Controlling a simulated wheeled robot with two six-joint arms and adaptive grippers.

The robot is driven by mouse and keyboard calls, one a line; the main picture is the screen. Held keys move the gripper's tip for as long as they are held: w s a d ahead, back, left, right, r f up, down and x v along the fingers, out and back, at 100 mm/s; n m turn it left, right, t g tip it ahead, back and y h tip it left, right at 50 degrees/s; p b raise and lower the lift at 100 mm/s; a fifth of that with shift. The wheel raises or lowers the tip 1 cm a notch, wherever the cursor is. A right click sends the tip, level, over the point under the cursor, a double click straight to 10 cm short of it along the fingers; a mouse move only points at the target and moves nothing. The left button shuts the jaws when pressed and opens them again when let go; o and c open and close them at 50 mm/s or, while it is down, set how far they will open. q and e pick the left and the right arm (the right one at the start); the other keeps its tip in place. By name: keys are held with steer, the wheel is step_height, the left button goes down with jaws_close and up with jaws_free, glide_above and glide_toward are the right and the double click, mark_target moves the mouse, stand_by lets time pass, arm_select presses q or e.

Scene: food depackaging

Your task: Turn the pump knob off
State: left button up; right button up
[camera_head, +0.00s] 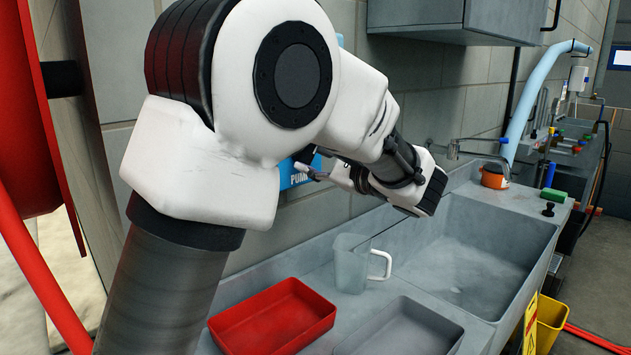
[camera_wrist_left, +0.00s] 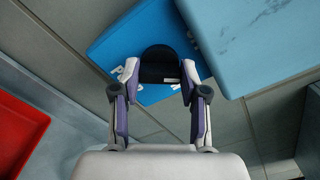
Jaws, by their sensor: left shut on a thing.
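The black pump knob (camera_wrist_left: 160,64) sits on a blue panel (camera_wrist_left: 155,25) with white lettering on the wall. In the left wrist view my left gripper (camera_wrist_left: 160,78) has one finger on each side of the knob and is shut on it. My left gripper (camera_head: 318,172) reaches to the panel there. The knob is hidden in that view. My right gripper is not in view.
A larger blue box (camera_wrist_left: 255,35) overlaps the panel. Below are a red tray (camera_head: 273,318), a grey tray (camera_head: 405,330), a clear jug (camera_head: 350,265) and a grey sink (camera_head: 470,255) with a tap (camera_head: 470,148). A red structure (camera_head: 30,130) stands at the left.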

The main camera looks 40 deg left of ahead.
arm_select(q)
steer(key=shift+w+a+r+n+b, duration=0.1)
steer(key=shift+n+b, duration=3.6)
steer(key=shift+b, duration=1.55)
steer(key=shift+r, duration=0.1)
steer(key=o, duration=1.1)
steer(key=shift+a, duration=0.1)
steer(key=shift+o, duration=0.2)
steer(key=shift+w+f, duration=0.1)
steer(key=shift+f, duration=0.1)
